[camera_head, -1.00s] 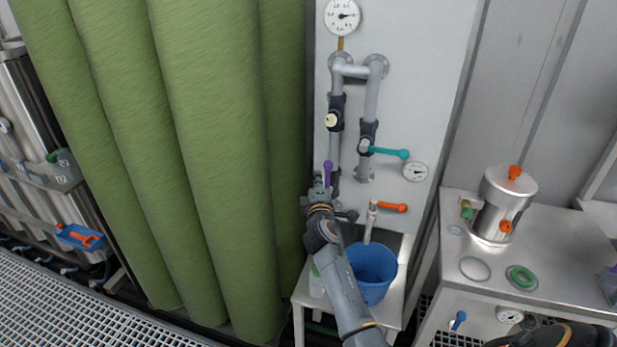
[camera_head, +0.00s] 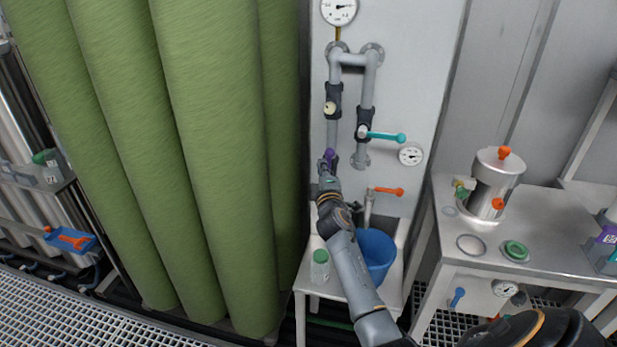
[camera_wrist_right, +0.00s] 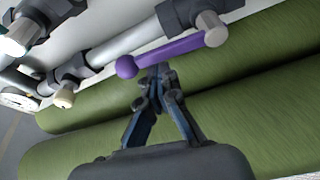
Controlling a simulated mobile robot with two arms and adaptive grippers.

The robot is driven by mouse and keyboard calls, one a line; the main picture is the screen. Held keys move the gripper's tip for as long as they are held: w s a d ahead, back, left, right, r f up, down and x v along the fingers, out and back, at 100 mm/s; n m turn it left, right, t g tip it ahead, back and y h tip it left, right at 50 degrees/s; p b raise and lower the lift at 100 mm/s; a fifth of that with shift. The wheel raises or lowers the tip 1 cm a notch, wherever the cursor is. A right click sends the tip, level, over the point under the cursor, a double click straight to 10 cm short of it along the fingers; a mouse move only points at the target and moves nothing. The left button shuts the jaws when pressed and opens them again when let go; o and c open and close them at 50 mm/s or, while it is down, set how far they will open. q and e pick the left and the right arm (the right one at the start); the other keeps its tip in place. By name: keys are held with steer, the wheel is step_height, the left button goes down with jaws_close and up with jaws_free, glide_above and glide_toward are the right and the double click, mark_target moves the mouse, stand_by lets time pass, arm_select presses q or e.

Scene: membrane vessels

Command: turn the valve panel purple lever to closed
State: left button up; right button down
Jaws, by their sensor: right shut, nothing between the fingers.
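The purple lever (camera_head: 329,156) is on the left pipe of the white valve panel (camera_head: 420,60), below a valve with a cream knob. In the right wrist view the purple lever (camera_wrist_right: 165,54) runs from its round end to a grey hub, roughly along the pipe. My right gripper (camera_head: 327,168) is at the lever and partly covers it in the head view. In the wrist view the right gripper (camera_wrist_right: 158,74) is shut and empty. Its tips are right by the middle of the lever; I cannot tell whether they touch. My left gripper is out of view.
A teal lever (camera_head: 385,136) and an orange lever (camera_head: 387,190) stick out to the right on the panel. A blue bucket (camera_head: 378,250) and a green-capped bottle (camera_head: 320,265) stand below. Green membrane cylinders (camera_head: 215,150) stand close on the left. A steel table (camera_head: 470,270) is at right.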

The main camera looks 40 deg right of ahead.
arm_select(q)
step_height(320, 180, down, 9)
steer(key=b, duration=0.7)
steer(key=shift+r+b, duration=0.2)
steer(key=shift+b, duration=0.1)
arm_select(e)
steer(key=shift+s+d+f+m+t+h, duration=0.15)
steer(key=shift+s+d+m+h, duration=0.3)
steer(key=shift+m, duration=0.6)
steer(key=shift+s+d+f+m+t+h, duration=0.1)
steer(key=shift+s+d+m+h, duration=0.2)
steer(key=shift+s+d+m, duration=0.5)
steer(key=shift+s+d+f+m+t+h, duration=0.15)
steer(key=shift+s+m+h, duration=0.25)
steer(key=shift+m, duration=0.85)
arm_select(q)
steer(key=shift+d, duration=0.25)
arm_select(e)
steer(key=shift+s, duration=0.1)
